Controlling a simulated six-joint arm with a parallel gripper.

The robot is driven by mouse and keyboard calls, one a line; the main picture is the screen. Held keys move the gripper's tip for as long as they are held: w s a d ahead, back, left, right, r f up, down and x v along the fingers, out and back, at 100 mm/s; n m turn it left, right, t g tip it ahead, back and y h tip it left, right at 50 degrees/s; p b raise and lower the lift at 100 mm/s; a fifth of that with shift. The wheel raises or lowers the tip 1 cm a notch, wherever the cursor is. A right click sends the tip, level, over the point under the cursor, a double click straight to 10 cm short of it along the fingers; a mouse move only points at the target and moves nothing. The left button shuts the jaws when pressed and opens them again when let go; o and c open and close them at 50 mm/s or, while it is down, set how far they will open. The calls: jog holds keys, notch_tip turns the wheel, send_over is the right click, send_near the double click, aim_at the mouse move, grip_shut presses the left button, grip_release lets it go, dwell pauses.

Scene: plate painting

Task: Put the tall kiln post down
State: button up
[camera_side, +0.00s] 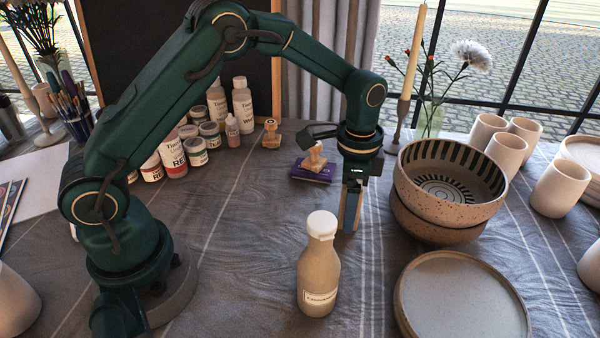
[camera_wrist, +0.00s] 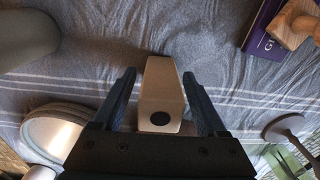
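The tall kiln post is a pale beige block with a dark round hole in its near end. In the wrist view the post (camera_wrist: 162,88) is between the two fingers of my gripper (camera_wrist: 160,76), with thin strips of cloth showing on both sides. My gripper is open around it. In the side view the post (camera_side: 348,208) is upright, partly hidden by my gripper (camera_side: 352,212), with its lower end at or very near the cloth. I cannot tell for certain whether it touches.
A capped bottle (camera_side: 319,270) stands in front of my gripper. Stacked speckled bowls (camera_side: 440,222) are close on the right, with a plate (camera_side: 462,300) in front. A purple box (camera_side: 312,174) with a wooden stamp (camera_side: 315,158) lies behind. Bare cloth (camera_side: 240,245) is to the left.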

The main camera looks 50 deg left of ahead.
jog(key=shift+r, duration=0.1)
notch_tip(320, 180, up, 11)
jog(key=shift+s+r, duration=0.1)
jog(key=shift+r, duration=0.65)
jog(key=s+a+r+n+t, duration=0.3)
jog(key=s+r+n, duration=0.2)
jog(key=s, duration=0.4)
jog(key=s+a+f+n+t, duration=0.1)
jog(key=s+f+n, duration=0.3)
jog(key=s, duration=0.5)
jog(key=shift+t, duration=0.8)
